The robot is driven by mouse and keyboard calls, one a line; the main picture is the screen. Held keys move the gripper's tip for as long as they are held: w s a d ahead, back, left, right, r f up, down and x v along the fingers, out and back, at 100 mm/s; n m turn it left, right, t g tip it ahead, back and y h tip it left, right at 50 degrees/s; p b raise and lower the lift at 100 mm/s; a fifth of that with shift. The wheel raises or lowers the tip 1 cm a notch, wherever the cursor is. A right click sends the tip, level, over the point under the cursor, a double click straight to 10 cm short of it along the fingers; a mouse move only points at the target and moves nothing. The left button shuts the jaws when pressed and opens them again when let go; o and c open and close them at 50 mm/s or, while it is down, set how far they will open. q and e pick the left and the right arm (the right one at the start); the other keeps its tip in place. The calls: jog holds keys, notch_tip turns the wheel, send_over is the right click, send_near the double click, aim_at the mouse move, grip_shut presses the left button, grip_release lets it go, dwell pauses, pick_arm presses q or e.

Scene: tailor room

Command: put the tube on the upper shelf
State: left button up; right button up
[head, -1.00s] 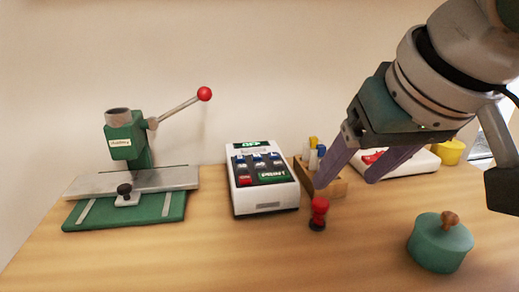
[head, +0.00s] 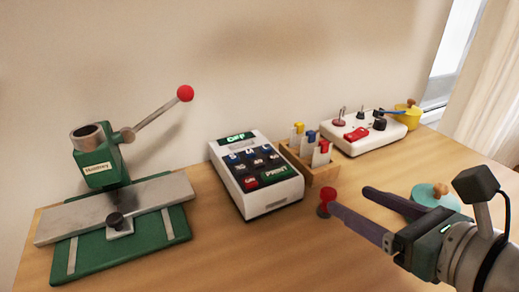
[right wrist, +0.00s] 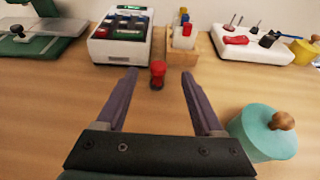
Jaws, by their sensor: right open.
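My right gripper (head: 349,200) is open and empty, low over the table. A small red-topped object with a dark base (head: 325,203) stands upright by its fingertips. In the right wrist view this red object (right wrist: 158,75) shows between the fingertips; I cannot tell whether it is just beyond them. A wooden rack (head: 318,178) behind it holds pale upright pieces with yellow, blue and red tops (head: 312,136). I cannot tell which thing is the tube. No shelf shows in either view. My left gripper is not in view.
A green press with a red-knobbed lever (head: 100,165) stands at left. A white keypad device (head: 262,195) stands mid-table, a white box with knobs (head: 362,135) behind right. A teal lidded pot (head: 433,197) is beside my right gripper; a yellow pot (head: 408,113) is farther back. The front middle is clear.

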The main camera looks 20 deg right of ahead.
aim_at(331, 194)
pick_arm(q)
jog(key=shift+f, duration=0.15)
pick_arm(e)
jog(key=shift+x, duration=0.9)
pick_arm(q)
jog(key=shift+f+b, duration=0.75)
jog(key=shift+b, duration=0.05)
pick_arm(e)
jog(key=x, duration=0.4)
jog(key=shift+w+f, duration=0.15)
jog(key=shift+f, duration=0.3)
jog(key=shift+w+a, duration=0.1)
jog(key=shift+w, duration=0.25)
jog(key=shift+c, duration=0.2)
grip_shut()
